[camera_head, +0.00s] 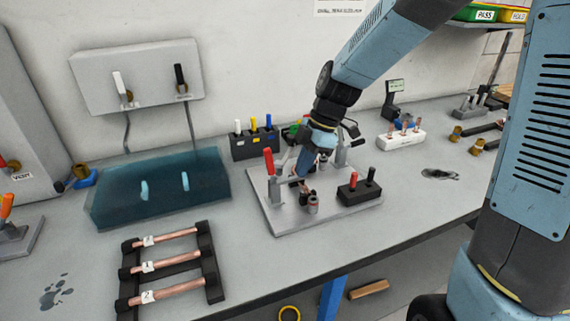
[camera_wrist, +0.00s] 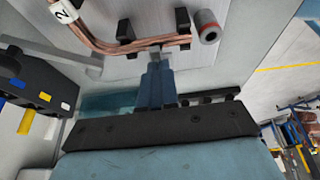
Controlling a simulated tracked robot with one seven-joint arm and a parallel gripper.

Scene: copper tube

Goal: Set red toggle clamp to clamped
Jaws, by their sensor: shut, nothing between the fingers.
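The red toggle clamp (camera_head: 268,161) stands at the left of a grey fixture plate (camera_head: 285,220), its red handle pointing up. My gripper (camera_head: 301,178) is over the middle of the plate, to the right of the red handle and apart from it. In the wrist view my gripper (camera_wrist: 156,52) is shut and empty, with its fingertips close to a bent copper tube (camera_wrist: 110,43) tagged 2. I cannot tell whether the tips touch the tube. The red handle cannot be made out in the wrist view. My wrist hides part of the plate's back.
A black block (camera_head: 358,192) with a red and a black handle sits on the plate's right. A rack (camera_head: 215,271) of copper tubes and a blue tank (camera_head: 110,208) stand to the left. A black holder (camera_head: 243,147) stands behind. Bench is clear at front right.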

